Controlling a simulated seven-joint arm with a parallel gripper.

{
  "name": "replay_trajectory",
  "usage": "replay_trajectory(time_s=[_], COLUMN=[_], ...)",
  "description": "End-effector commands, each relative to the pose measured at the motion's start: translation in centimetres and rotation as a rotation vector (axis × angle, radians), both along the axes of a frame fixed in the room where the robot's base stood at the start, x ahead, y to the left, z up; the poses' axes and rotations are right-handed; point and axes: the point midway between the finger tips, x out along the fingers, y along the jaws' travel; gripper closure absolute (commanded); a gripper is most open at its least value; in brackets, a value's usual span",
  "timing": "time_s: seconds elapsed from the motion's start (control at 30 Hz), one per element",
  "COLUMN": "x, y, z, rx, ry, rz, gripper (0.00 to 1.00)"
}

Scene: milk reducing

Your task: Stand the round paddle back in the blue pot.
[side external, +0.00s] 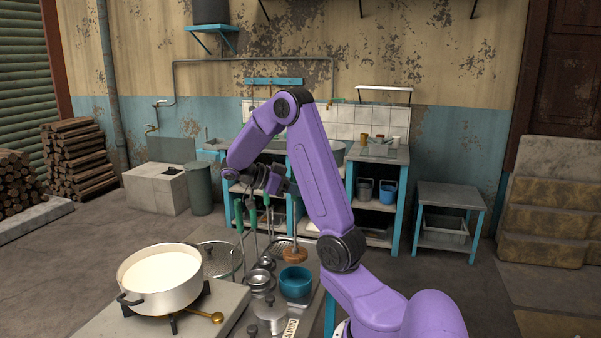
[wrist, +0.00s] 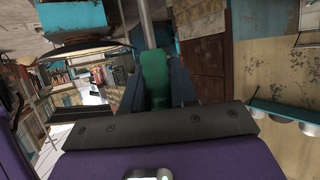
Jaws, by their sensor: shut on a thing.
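The round paddle has a brown round head (side external: 295,254) on a thin metal shaft and hangs roughly upright. My gripper (side external: 289,187) is above it, at the upper end of the shaft. In the wrist view my gripper (wrist: 158,90) is shut on the paddle's green handle (wrist: 154,76), and the metal shaft runs out past the fingers. The blue pot (side external: 296,285) stands on the worktop just below the paddle head. The head appears above the pot's rim or just behind it; I cannot tell the exact gap.
A large white pot of milk (side external: 160,296) stands on a burner at the left.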

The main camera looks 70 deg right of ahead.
Motion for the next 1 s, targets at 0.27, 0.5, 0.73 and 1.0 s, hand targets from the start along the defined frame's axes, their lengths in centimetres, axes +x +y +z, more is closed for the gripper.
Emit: replay_trajectory(time_s=[0.27,0.5,0.73,1.0], x=[0.0,0.0,0.0,0.0], y=[0.0,0.0,0.0,0.0], z=[-1.4,-3.0,-4.6,-6.4], rx=[0.0,0.0,0.001,-0.001], ry=[0.003,0.002,0.003,0.002], rz=[-0.001,-0.001,0.0,0.0], gripper=[1.0,1.0,1.0,1.0])
